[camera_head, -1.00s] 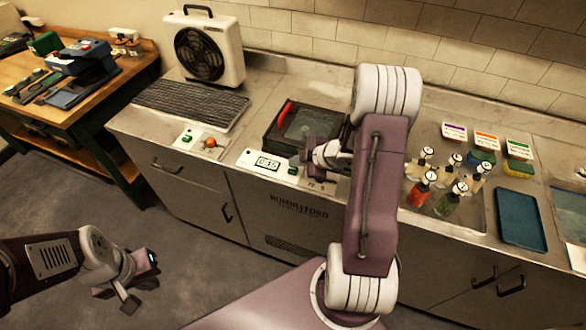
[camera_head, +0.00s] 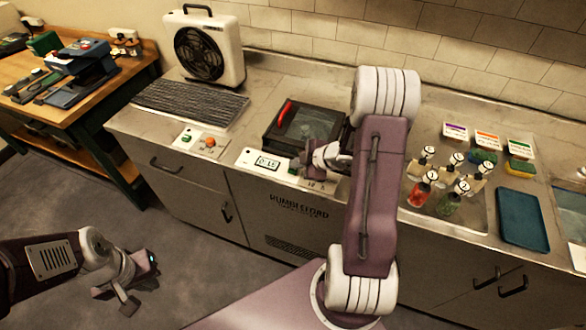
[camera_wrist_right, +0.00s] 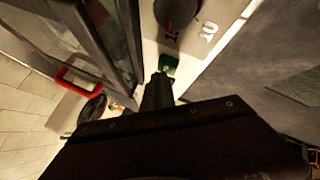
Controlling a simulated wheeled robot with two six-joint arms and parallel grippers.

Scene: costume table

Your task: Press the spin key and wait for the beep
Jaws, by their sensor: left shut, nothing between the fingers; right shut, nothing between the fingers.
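The spinner (camera_head: 305,128) is a dark box with a lid and red handle, set in the metal counter. Its white front panel (camera_head: 246,157) has a small display (camera_head: 267,163) and a green key (camera_head: 294,171). In the right wrist view the green key (camera_wrist_right: 168,64) lies just beyond the tips of my right gripper (camera_wrist_right: 158,80); I cannot tell whether they touch. In the head view my right gripper (camera_head: 308,160) is shut and empty over the panel, beside the key. My left gripper (camera_head: 135,292) is shut and empty, low over the floor.
A second panel with a green button (camera_head: 187,138) and an orange knob (camera_head: 210,142) sits left, below a grille (camera_head: 190,102) and fan (camera_head: 203,48). Several bottles (camera_head: 418,194) and a blue tray (camera_head: 523,219) stand right. A dark knob (camera_wrist_right: 175,12) is near the key.

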